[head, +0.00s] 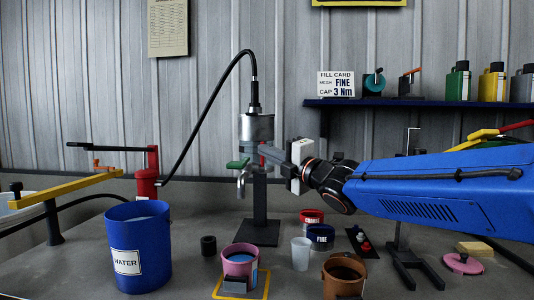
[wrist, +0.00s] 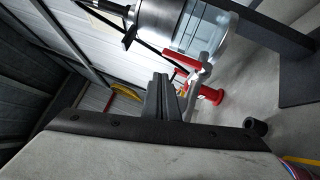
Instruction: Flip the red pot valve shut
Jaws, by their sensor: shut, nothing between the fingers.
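A grey metal pot (head: 257,127) stands on a dark post, with a hose into its top. In the wrist view a red bar (wrist: 182,59) lies just under the pot (wrist: 190,25), near a grey fitting. My gripper (wrist: 170,78) is shut and empty, close to the pot's lower side; contact cannot be told.
A red hand pump (head: 147,186) with a black lever stands behind the blue water bucket (head: 139,250). A pink cup (head: 240,263), a clear cup (head: 301,253), a brown mug (head: 343,276) and a blue container (head: 320,237) stand in front. A shelf (head: 420,103) is behind my arm.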

